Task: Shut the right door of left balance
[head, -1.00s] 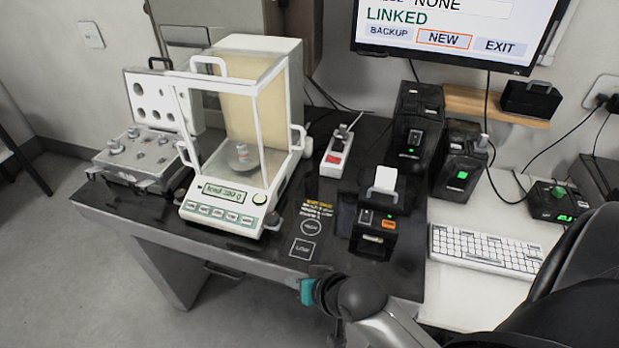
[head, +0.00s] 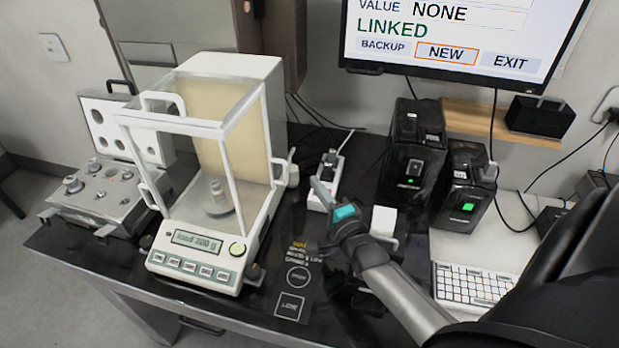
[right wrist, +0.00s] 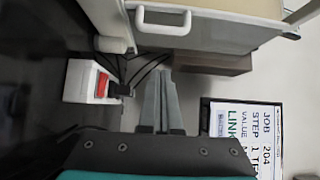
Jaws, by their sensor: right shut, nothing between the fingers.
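The left balance (head: 205,245) stands on the black table at the left of the head view, with a glass chamber and a small weight (head: 216,188) on its pan. The white handle of its right door (head: 293,170) is towards the rear of the right side, so that door looks slid back and open. The handle also shows in the right wrist view (right wrist: 163,28), at the top. My right gripper (head: 318,186) is shut and empty, to the right of the handle and apart from it; its fingers (right wrist: 160,98) point towards the wall side. My left gripper is out of view.
A power strip (head: 326,180) with a red switch (right wrist: 102,85) lies close beside my right gripper. Black devices (head: 412,150), a white keyboard (head: 475,287) and a monitor (head: 450,40) are to the right. A weight case (head: 100,195) sits left of the balance.

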